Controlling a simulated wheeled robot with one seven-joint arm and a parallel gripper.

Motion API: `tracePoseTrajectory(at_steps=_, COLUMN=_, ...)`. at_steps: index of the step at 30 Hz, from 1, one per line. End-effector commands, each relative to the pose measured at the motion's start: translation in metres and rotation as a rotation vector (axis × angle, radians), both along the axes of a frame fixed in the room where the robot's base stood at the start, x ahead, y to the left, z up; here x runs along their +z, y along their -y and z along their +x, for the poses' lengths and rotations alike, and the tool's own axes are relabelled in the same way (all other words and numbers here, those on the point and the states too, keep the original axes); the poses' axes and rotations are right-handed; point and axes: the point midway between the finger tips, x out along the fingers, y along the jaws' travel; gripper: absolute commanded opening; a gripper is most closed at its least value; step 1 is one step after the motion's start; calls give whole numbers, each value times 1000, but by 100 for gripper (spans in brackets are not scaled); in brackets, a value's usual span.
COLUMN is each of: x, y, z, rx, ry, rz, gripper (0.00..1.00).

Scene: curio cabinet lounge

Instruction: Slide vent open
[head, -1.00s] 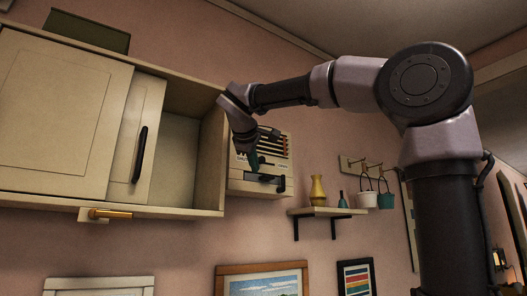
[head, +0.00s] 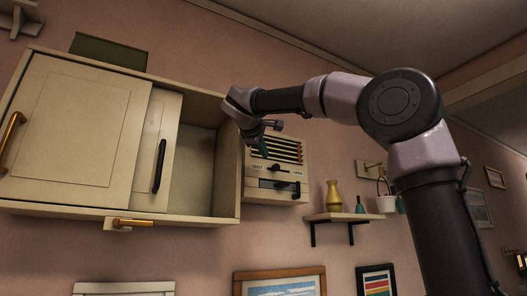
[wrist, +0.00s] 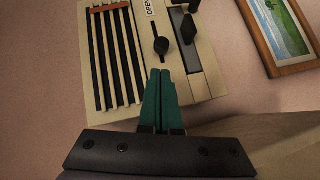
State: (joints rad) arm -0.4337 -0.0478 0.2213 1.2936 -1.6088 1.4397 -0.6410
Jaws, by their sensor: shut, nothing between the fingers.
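The vent (head: 277,150) is a cream wall box beside the cabinet, with dark slots and light slats. Below the slats, a dark slider knob (head: 275,167) sits in a track between a left label and the OPEN label. In the wrist view the vent (wrist: 95,62) appears turned, and the knob (wrist: 161,45) stands some way along its track from OPEN. My gripper (head: 264,148) is in front of the vent's left part, above the knob's level. In the wrist view its green fingers (wrist: 163,76) are together and empty, pointing toward the knob, apparently just short of it.
A lower panel with a black handle (wrist: 187,28) lies beside the slider. The open-fronted cabinet (head: 228,165) stands close at left. A shelf (head: 345,216) with a yellow vase (head: 334,195) is at right. A framed picture (wrist: 282,35) hangs nearby.

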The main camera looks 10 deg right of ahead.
Motion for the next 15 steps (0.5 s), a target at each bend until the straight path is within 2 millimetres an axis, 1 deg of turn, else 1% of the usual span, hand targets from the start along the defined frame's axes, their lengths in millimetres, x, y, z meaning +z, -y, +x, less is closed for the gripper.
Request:
tracePoseTrajectory(at_steps=1, x=-3, y=4, z=9, rx=-3, ry=-1, rz=-1, gripper=0)
tracePoseTrajectory(at_steps=3, x=-6, y=10, z=21, rx=-3, ry=-2, rz=0, gripper=0)
tracePoseTrajectory(at_steps=9, x=-12, y=23, z=48, rx=-2, ry=-1, rz=-1, gripper=0)
tracePoseTrajectory(at_steps=15, x=-13, y=28, z=59, rx=0, ry=0, rz=0, gripper=0)
